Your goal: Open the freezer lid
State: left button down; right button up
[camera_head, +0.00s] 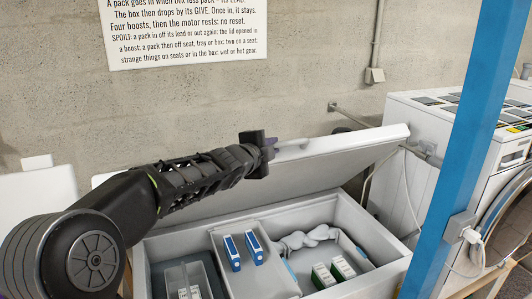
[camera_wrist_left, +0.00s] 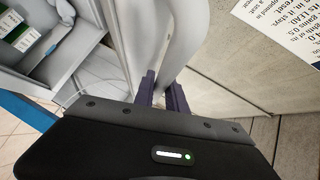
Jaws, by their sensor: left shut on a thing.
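The white freezer lid (camera_head: 325,172) is raised and leans back toward the wall, with its underside facing me. The white chest freezer (camera_head: 392,247) below stands open. Part of the lid is hidden behind my left arm. My right gripper is not in view.
Inside the freezer are blue-and-white packs (camera_head: 254,248), green-and-white packs (camera_head: 342,268) and a crumpled grey thing (camera_head: 308,238). A blue post (camera_head: 468,150) stands at the right, before a white washer-like machine (camera_head: 408,112). A printed sign (camera_head: 185,35) hangs on the block wall.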

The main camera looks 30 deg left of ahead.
pick_arm(q)
jog(key=shift+w+a+r, duration=0.2)
jog(key=shift+a+r, duration=0.05)
jog(key=shift+a, duration=0.1)
jog(key=c, duration=1.4)
grip_release()
jog(key=shift+o, duration=0.2)
jog(key=shift+s+d, duration=0.1)
